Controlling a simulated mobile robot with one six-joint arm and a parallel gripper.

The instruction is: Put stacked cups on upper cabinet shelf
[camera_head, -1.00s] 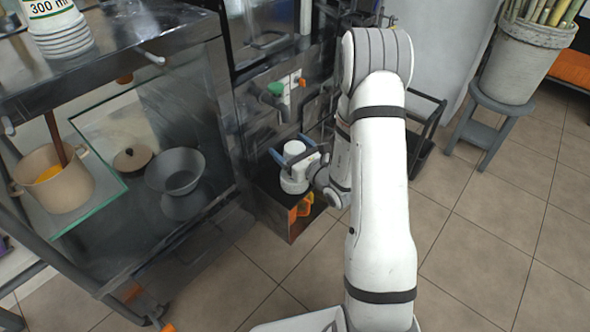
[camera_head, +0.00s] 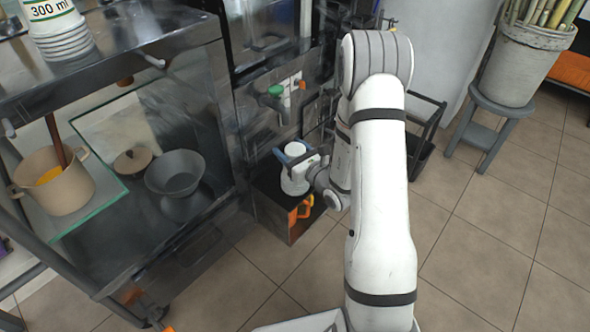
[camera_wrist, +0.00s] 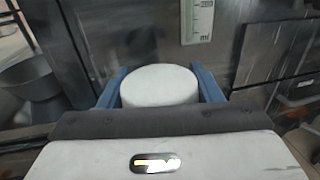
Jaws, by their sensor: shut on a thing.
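In the wrist view, the round white top of the cups (camera_wrist: 158,86) sits between the two blue fingers (camera_wrist: 159,84). The lower part of the cups is hidden there by my gripper body. The metal cabinet (camera_head: 190,58) is at the left; which part is its upper shelf I cannot tell.
Another white cup stack marked 300 ml (camera_head: 60,30) stands on the cabinet top. A beige pot (camera_head: 62,190) and a grey bowl (camera_head: 174,172) are inside. The machine front (camera_head: 245,115) rises close behind the held cups.

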